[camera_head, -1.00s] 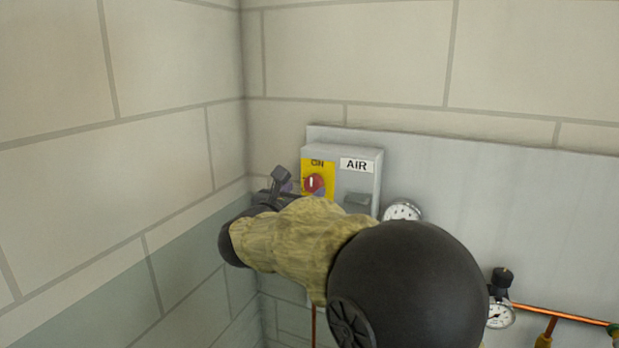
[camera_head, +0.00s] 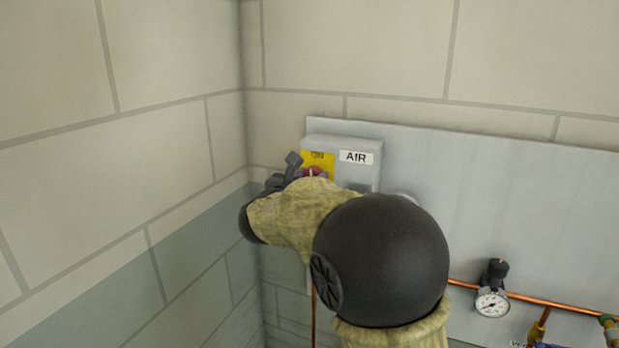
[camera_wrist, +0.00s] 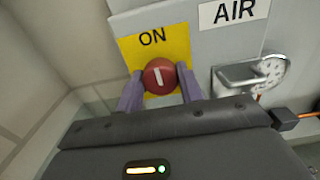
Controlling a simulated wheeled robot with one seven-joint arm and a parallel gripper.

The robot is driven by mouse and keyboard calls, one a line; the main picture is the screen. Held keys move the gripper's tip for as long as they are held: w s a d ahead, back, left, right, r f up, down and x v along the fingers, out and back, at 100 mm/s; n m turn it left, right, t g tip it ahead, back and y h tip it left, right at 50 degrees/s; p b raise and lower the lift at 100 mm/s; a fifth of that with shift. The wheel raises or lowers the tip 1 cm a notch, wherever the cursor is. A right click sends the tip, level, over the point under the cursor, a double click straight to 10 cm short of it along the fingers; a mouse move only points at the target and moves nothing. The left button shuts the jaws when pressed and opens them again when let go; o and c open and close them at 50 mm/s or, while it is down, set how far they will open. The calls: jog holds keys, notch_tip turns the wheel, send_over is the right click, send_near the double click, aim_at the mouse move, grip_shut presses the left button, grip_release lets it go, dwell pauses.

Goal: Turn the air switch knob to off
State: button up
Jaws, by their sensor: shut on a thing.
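The air switch is a grey box (camera_head: 341,146) on the back wall panel, with a white AIR label (camera_head: 356,157) and a yellow plate (camera_head: 318,160) marked ON. Its red round knob (camera_wrist: 159,76) sits on the yellow plate, below the word ON. The white mark on the knob stands nearly upright, tilted slightly. My gripper (camera_wrist: 160,88) has its two purple fingers on the left and right sides of the knob, shut on it. In the head view the knob (camera_head: 313,171) is partly hidden by my arm. The lower part of the plate is hidden.
Another gauge (camera_head: 492,304) and copper pipe (camera_head: 540,315) lie lower right on the grey panel (camera_head: 480,190). The left wall (camera_head: 150,150) is close beside the switch.

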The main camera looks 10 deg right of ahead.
jog(key=shift+n+b, duration=0.4)
jog(key=shift+w+a+f+n+b, duration=0.1)
jog(key=shift+n+b, duration=0.35)
jog(key=shift+n, duration=3.85)
jog(key=shift+a+n+b, duration=0.1)
jog(key=shift+n+b, duration=0.35)
jog(key=shift+n, duration=3.85)
jog(key=o, duration=1)
jog(key=shift+f, duration=0.1)
